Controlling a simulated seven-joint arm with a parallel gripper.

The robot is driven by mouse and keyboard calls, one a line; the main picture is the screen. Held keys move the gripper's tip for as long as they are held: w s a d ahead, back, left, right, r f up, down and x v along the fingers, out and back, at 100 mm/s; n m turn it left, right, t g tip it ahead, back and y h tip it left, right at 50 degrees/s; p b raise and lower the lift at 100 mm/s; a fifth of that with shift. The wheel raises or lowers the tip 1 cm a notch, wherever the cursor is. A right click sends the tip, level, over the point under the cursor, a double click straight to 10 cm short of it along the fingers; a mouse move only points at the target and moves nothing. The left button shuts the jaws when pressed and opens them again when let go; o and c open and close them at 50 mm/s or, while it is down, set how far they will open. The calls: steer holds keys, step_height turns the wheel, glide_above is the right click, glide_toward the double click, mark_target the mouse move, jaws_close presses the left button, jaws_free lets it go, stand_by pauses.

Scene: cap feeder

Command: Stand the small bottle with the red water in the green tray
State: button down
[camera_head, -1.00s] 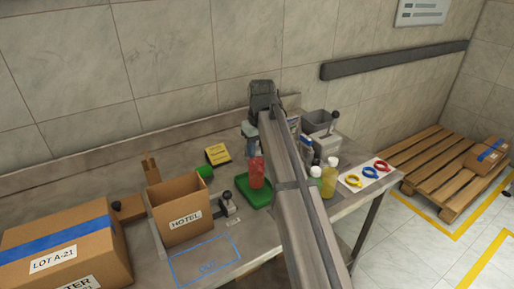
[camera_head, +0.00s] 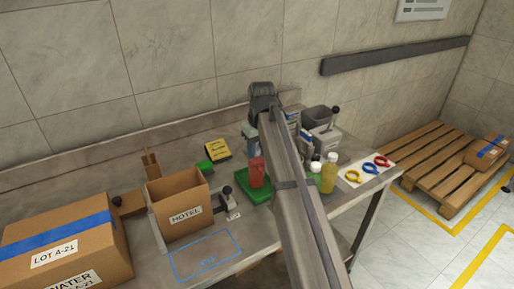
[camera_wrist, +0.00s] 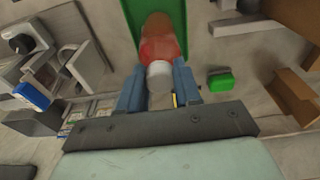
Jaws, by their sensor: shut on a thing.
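The small bottle with red water (camera_head: 257,172) is upright at the green tray (camera_head: 268,198). In the wrist view the red bottle (camera_wrist: 158,42) shows its white cap towards me, with the green tray (camera_wrist: 196,13) beyond it. My gripper (camera_wrist: 160,88) is shut on the bottle near its cap, with a blue-grey finger on each side. In the head view my gripper (camera_head: 251,142) is partly hidden behind my arm. The bottle is over the tray, but I cannot tell whether its base touches the tray floor.
The HOTEL box (camera_head: 185,217) stands left of the tray, near a small dark clamp-like device (camera_head: 224,198). A green block (camera_head: 204,167) and a yellow sign (camera_head: 218,149) lie behind. Yellow bottles (camera_head: 328,177) and coloured rings (camera_head: 370,171) are to the right.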

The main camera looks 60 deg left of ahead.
steer(key=c, duration=0.7)
jaws_free()
steer(key=c, duration=0.4)
steer(key=shift+o, duration=0.2)
steer(key=shift+r, duration=0.2)
step_height(320, 180, up, 11)
steer(key=shift+f, duration=0.15)
stand_by(0.6)
